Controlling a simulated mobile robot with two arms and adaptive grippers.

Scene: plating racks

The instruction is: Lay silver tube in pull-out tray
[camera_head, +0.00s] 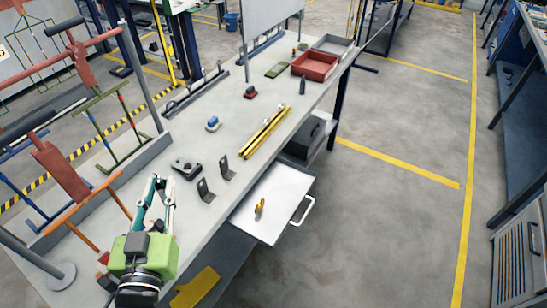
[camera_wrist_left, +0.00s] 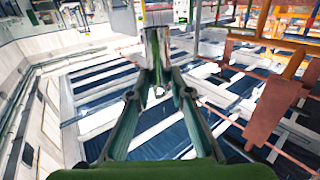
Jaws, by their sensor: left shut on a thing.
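My left gripper (camera_head: 156,188) is at the lower left in the head view, over the near end of the bench. It is shut on the silver tube. The tube (camera_wrist_left: 156,48) shows in the left wrist view, pale and metallic, pinched between the fingertips (camera_wrist_left: 158,88). In the head view the tube is too small to make out clearly. The white pull-out tray (camera_head: 284,192) is out from under the bench, to the right of my gripper. A small orange-yellow piece (camera_head: 260,206) lies on it. My right gripper is not in view.
On the bench (camera_head: 208,139) stand two dark angle brackets (camera_head: 205,190), a dark block (camera_head: 186,168), yellow rails (camera_head: 264,133) and a red bin (camera_head: 315,65). A rack with hanging orange parts (camera_head: 60,172) is close on the left. Floor right of the tray is clear.

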